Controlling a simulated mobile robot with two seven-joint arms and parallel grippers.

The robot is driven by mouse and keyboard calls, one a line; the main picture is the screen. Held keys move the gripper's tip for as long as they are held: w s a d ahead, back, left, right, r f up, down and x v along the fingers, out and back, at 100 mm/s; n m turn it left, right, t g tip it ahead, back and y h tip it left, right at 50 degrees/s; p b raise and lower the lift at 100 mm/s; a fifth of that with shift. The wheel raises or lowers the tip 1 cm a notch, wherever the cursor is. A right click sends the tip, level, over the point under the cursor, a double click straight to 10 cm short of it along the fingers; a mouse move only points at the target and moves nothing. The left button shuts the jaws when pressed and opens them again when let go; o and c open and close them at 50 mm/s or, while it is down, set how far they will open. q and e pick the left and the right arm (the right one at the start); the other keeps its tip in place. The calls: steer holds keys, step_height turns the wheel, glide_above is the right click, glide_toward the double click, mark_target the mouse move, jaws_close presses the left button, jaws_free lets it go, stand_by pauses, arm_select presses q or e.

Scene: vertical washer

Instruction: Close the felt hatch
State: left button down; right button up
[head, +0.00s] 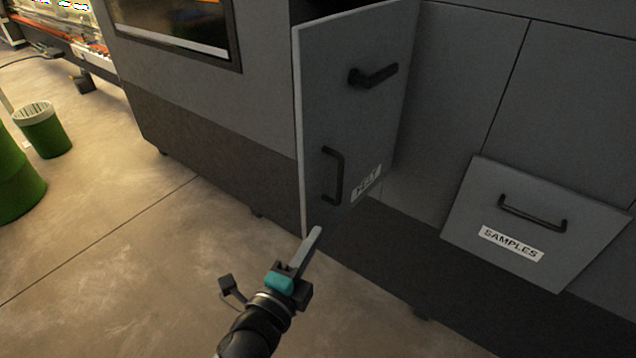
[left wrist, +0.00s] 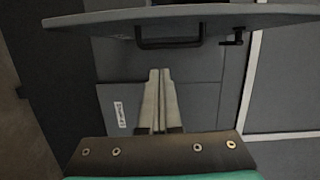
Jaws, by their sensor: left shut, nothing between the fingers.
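The felt hatch (head: 350,120) is a tall grey door that stands swung open from the machine. It has a black bar handle (head: 333,175), a black latch handle (head: 374,75) and a small white label low down, hard to read. My left gripper (head: 314,236) is shut and empty. Its fingertips appear just below the door's lower front corner in the head view; I cannot tell whether they touch it. In the left wrist view, the shut fingers (left wrist: 160,75) point toward the machine, and the hatch (left wrist: 180,15) crosses the top with its handle. My right gripper is out of view.
A second hatch labelled SAMPLES (head: 540,230) tilts outward from the machine's front at the right. The machine's dark base (head: 215,140) runs along the floor. Green bins (head: 42,130) stand at the far left. The concrete floor (head: 110,250) at the left is clear.

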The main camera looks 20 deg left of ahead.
mark_target(317, 189)
arm_select(q)
steer(key=shift+w+a+r+p, duration=0.3)
steer(key=shift+w+a, duration=0.1)
steer(key=shift+w, duration=1.5)
steer(key=shift+w+a+r+p, duration=0.25)
steer(key=shift+w+a+r, duration=0.1)
steer(key=shift+w, duration=1.55)
steer(key=shift+w+a+r+p, duration=0.25)
steer(key=shift+w+a, duration=0.15)
steer(key=shift+w, duration=1.5)
steer(key=shift+a, duration=0.15)
